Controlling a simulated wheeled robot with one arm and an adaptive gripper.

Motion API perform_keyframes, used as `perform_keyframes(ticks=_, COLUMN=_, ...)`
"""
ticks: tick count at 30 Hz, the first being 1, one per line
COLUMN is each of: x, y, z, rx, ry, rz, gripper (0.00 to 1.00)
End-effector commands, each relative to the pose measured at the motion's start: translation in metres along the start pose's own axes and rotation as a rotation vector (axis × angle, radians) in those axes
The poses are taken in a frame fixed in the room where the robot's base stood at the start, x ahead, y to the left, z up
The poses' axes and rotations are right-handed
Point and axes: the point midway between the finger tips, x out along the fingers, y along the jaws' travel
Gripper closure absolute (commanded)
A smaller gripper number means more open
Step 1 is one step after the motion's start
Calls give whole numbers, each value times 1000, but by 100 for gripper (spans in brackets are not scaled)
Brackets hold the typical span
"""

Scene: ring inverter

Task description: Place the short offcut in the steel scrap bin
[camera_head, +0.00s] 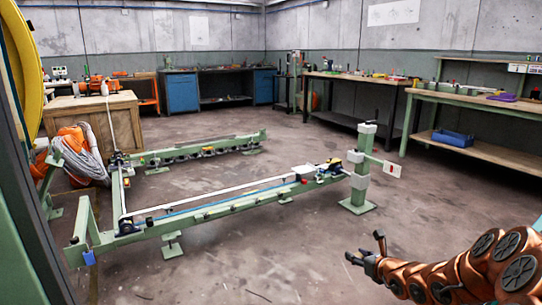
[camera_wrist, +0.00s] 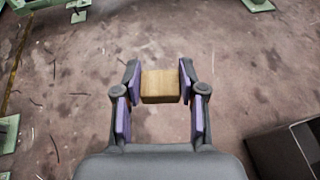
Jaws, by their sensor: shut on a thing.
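The short offcut (camera_wrist: 160,86) is a pale wooden block in the wrist view. My gripper (camera_wrist: 160,70) is shut on it, with a purple-padded finger pressed to its left and right sides. The block is held above the stained concrete floor. In the head view my gripper (camera_head: 367,248) is at the lower right over bare floor, and the offcut cannot be made out there. A dark grey open-topped box (camera_wrist: 280,155), likely the steel scrap bin, stands at the lower right of the wrist view, apart from the gripper and partly cut off. It does not show in the head view.
A green rail frame (camera_head: 200,218) stands on the floor at left and centre, ending in a green post (camera_head: 358,185). Green frame feet (camera_wrist: 258,5) edge the wrist view. Workbenches (camera_head: 470,95) line the right and back walls. Floor between is mostly clear.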

Motion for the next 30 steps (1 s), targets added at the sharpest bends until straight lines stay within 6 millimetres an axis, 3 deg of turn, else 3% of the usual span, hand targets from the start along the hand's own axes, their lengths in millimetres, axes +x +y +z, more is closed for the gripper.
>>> perform_keyframes(ticks=3, x=-8, y=15, z=28, rx=-2, ry=-7, rz=-2, gripper=74)
perform_keyframes(ticks=9, x=-25, y=40, z=64, rx=-1, ry=-5, rz=-7, gripper=74)
perform_keyframes(ticks=21, x=-61, y=87, z=122, rx=5, ry=-5, rz=-17, gripper=74)
perform_keyframes(ticks=26, x=-75, y=102, z=139, rx=5, ry=-5, rz=-21, gripper=74)
perform_keyframes(ticks=30, x=-84, y=99, z=161, rx=8, ry=-1, rz=-21, gripper=74)
